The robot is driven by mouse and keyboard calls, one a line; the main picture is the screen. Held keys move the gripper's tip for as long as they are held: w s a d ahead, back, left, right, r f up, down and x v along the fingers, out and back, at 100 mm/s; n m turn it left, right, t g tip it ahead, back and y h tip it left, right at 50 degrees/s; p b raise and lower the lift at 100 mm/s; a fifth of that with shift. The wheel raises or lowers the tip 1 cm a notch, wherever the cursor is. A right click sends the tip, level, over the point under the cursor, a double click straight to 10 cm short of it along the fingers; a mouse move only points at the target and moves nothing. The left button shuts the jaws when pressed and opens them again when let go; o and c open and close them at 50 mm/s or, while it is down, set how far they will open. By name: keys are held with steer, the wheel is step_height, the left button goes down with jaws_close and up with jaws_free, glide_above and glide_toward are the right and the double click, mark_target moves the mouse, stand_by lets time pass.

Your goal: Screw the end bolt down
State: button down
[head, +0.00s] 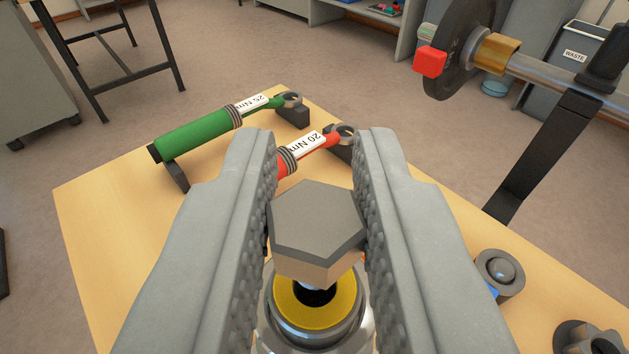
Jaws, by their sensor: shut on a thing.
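The end bolt (318,221) has a grey hexagonal head and stands at the middle of the head view. My gripper (318,215) is shut on the bolt head, one textured finger on each side. Below the head is a round metal part with a yellow ring (312,304) and a dark hole at its centre. The bolt's shank is mostly hidden under the head, so I cannot tell how deep it sits in the hole. The head stands above the yellow ring with a visible gap.
A green wrench (195,133) marked 25 Nm and a red wrench (310,151) marked 20 Nm rest on black supports on the wooden table (100,215). A grey cup-shaped part (499,272) is at right. A shaft (560,75) with a dark disc stands at upper right.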

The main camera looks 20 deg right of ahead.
steer(key=shift+f, duration=1.05)
stand_by(0.7)
steer(key=shift+m+h, duration=0.6)
steer(key=shift+h, duration=0.1)
steer(key=shift+r+n+y, duration=0.2)
steer(key=shift+n+y, duration=0.2)
steer(key=shift+f+n+y, duration=0.1)
steer(key=shift+n+y, duration=0.2)
steer(key=shift+y, duration=0.1)
steer(key=c, duration=1.2)
jaws_free()
steer(key=shift+o, duration=0.4)
steer(key=o, duration=0.5)
